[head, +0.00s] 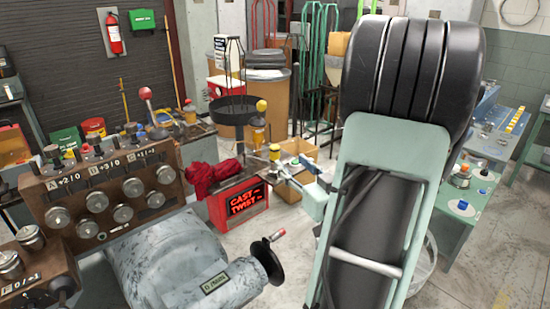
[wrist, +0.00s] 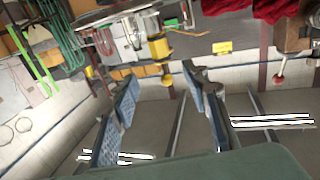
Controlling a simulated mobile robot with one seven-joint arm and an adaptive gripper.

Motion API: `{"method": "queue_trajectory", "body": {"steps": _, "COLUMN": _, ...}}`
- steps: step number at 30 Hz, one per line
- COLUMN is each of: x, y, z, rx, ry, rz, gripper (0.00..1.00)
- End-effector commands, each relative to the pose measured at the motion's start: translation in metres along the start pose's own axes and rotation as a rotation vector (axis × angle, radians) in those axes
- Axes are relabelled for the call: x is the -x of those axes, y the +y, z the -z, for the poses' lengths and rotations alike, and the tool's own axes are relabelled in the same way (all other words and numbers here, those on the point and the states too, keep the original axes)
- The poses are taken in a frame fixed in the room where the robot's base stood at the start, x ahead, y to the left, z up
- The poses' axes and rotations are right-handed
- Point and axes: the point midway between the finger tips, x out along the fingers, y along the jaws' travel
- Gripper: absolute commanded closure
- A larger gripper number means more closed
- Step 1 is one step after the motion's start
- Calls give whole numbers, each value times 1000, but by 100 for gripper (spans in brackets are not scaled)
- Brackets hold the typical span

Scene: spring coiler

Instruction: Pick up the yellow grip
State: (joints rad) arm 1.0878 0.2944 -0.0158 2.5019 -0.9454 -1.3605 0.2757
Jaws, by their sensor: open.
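A small upright yellow piece (head: 274,153), which I take to be the yellow grip, shows near the middle of the head view, right of the red cloth. My gripper (head: 284,170) comes in from the right, with its tips close beside it. In the wrist view my gripper (wrist: 159,76) has its two blue-grey pads wide apart and nothing clasped between them. A yellow upright piece (wrist: 159,48) shows just beyond the gap, with a second yellow part near the tips. I cannot tell the remaining distance or whether anything touches.
A red cloth (head: 201,178) lies beside a red "CAST TWIST" box (head: 241,207). A yellow knob (head: 261,105) tops an amber container behind. The grey machine (head: 165,265) with a black handwheel (head: 267,262) fills the front. A green bench (head: 455,215) stands at the right.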

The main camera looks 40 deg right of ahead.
Motion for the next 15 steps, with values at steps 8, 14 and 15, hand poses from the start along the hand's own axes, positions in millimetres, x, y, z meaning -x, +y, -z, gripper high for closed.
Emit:
{"method": "queue_trajectory", "body": {"steps": 8, "x": -40, "y": -2, "z": 2, "rx": -8, "ry": 8, "rz": 7, "gripper": 58}}
{"method": "queue_trajectory", "body": {"steps": 14, "x": -57, "y": -2, "z": 2, "rx": -7, "ry": 7, "rz": 5, "gripper": 58}}
{"method": "queue_trajectory", "body": {"steps": 15, "x": -60, "y": -3, "z": 2, "rx": -6, "ry": 7, "rz": 6, "gripper": 58}}
